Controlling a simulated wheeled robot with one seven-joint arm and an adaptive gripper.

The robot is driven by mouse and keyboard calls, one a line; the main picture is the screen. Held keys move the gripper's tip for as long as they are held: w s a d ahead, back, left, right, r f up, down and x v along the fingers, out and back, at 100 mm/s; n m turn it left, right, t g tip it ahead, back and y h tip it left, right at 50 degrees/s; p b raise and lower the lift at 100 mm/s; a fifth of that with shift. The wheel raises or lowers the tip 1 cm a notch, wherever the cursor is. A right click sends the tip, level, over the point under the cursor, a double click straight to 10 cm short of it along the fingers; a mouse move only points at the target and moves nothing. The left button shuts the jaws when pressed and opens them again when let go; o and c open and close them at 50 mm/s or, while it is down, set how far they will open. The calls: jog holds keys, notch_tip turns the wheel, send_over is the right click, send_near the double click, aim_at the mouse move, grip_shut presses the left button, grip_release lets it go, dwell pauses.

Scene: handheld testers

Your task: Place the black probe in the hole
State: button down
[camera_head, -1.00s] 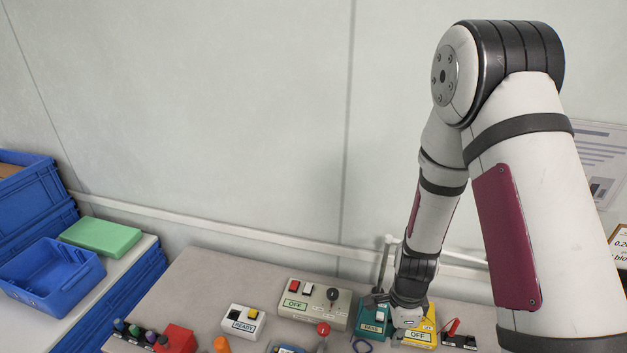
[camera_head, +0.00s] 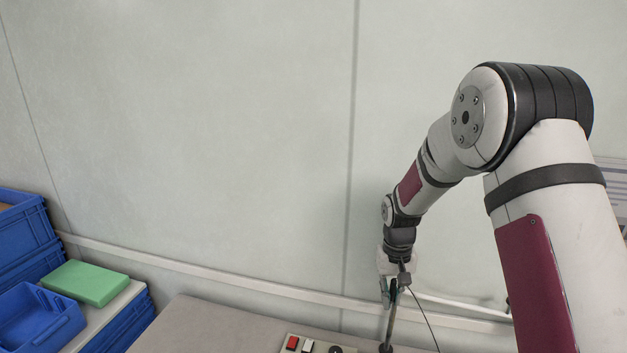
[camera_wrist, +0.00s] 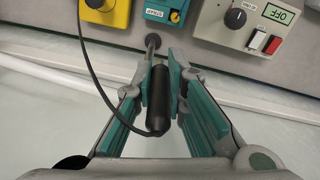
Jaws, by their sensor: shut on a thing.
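The black probe (camera_wrist: 160,100) is a dark cylinder between the teal-padded fingers of my gripper (camera_wrist: 160,63) in the wrist view. The fingers are shut on it. A thin black cable (camera_wrist: 83,45) curves from the probe's lower end up to the left. I cannot make out the hole in either view.
The wrist view shows a yellow box (camera_wrist: 117,16), a teal box (camera_wrist: 160,14) and a grey OFF box (camera_wrist: 215,25) with a knob and buttons. The wall and rail (camera_head: 230,273) are close behind the table (camera_head: 210,325). Blue bins (camera_head: 40,325) stand at left.

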jog(key=shift+w+r, duration=0.15)
jog(key=shift+w, duration=0.05)
jog(key=s+a+f+b, duration=0.3)
jog(key=s+f+b, duration=0.1)
jog(key=s+f, duration=1)
jog(key=shift+m, duration=0.4)
jog(key=shift+s+a+f, duration=0.1)
jog(key=shift+s+f, duration=0.05)
jog(key=shift+f, duration=1.3)
jog(key=shift+s+f, duration=0.2)
jog(key=shift+f, duration=1.25)
jog(key=shift+s+a+f, duration=0.1)
jog(key=shift+s+f, duration=0.05)
jog(key=shift+f, duration=1.3)
jog(key=c, duration=1.6)
grip_release()
jog(key=shift+f, duration=0.1)
